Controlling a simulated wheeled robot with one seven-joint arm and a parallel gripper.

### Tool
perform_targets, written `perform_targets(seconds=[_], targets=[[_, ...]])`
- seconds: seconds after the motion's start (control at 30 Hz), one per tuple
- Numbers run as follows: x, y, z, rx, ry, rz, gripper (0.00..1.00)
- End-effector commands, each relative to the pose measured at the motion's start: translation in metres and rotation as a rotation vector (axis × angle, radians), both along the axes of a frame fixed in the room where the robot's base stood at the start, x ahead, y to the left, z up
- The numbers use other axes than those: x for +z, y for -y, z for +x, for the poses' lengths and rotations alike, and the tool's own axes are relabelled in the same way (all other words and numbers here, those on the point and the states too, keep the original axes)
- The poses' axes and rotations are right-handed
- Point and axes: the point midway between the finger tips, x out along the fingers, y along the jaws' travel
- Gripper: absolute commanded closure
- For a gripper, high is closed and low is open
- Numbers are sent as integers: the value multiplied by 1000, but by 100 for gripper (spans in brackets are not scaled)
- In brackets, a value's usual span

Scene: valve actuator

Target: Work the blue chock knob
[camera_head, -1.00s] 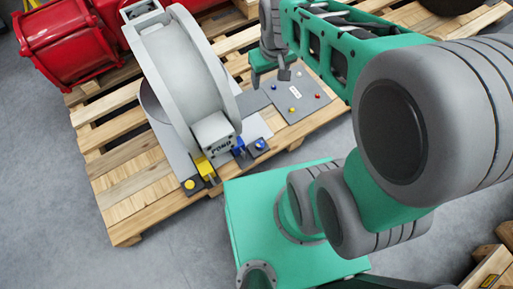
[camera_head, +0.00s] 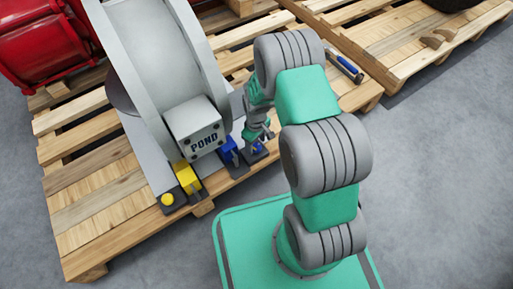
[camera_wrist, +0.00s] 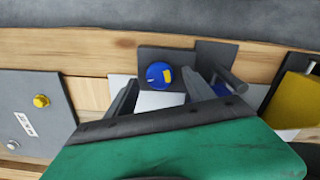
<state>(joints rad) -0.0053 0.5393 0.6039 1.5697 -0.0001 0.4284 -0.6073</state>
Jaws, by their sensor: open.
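In the head view my gripper (camera_head: 262,136) is low at the pallet's front edge, over the blue knob (camera_head: 257,149), which is partly hidden. The blue chock (camera_head: 228,152) stands just left of the knob, beside the grey POND block.
A yellow chock (camera_head: 188,179) and yellow knob (camera_head: 167,199) are farther left on the pallet (camera_head: 88,215). The large grey wheel-like body (camera_head: 165,55) rises close behind the chocks. A hammer (camera_head: 343,65) lies at the right. A grey panel (camera_wrist: 35,120) shows left in the wrist view.

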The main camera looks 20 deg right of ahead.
Motion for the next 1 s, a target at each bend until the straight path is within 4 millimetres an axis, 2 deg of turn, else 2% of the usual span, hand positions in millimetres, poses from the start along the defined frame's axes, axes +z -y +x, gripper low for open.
perform_targets(seconds=[0.03, 0.1, 0.37, 1.0], targets=[[-10, 0, 0, -1, -1, -1, 38], [-13, 0, 0, -1, -1, -1, 38], [-13, 0, 0, -1, 0, 0, 38], [-13, 0, 0, -1, 0, 0, 91]])
